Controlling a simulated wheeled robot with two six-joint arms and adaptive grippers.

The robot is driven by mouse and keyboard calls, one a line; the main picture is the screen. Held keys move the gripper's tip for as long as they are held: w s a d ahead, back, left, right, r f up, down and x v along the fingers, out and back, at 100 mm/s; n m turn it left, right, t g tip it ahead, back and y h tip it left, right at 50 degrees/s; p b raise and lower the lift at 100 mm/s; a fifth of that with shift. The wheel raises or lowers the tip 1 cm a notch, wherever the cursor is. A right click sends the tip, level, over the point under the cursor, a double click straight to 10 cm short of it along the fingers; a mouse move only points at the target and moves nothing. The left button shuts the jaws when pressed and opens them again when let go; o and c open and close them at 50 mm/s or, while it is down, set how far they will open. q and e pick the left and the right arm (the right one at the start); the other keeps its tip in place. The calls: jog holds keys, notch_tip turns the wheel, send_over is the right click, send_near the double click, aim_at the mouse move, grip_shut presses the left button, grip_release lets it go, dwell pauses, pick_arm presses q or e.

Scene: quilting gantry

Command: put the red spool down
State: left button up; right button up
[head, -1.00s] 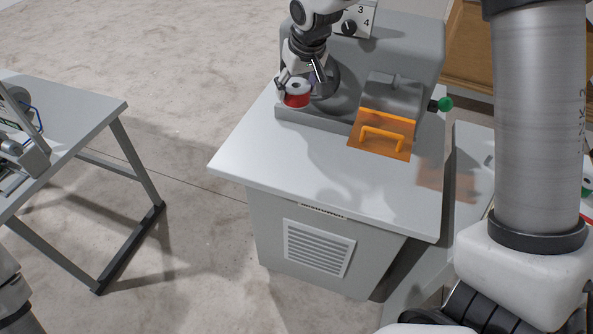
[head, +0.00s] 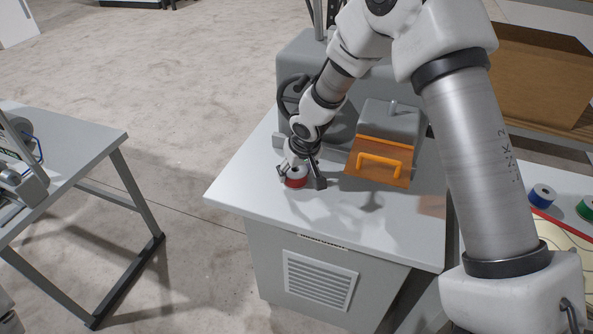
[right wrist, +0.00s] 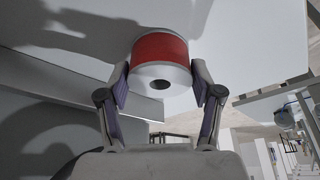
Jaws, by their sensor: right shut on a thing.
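The red spool (head: 296,182) has white ends and is at the front left part of the grey machine's white table top (head: 345,222). In the right wrist view the red spool (right wrist: 160,50) sits between the two fingers. My right gripper (head: 297,174) is shut on it; the fingers (right wrist: 160,80) press its sides. The spool is at or just above the table top; I cannot tell whether it touches. My left gripper is not in view.
The grey machine (head: 310,65) with a black handwheel stands behind the spool. An orange guard (head: 380,160) is to its right. Blue (head: 542,196) and green (head: 586,207) spools stand on the right-hand table. The white top in front of the spool is clear.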

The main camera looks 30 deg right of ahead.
jog(key=shift+a+f, duration=0.1)
jog(key=shift+f, duration=0.05)
jog(key=o, duration=1.4)
jog(key=shift+r, duration=0.2)
jog(key=shift+r, duration=0.2)
jog(key=v, duration=1.1)
jog(key=shift+s+r, duration=0.2)
jog(key=shift+r, duration=0.1)
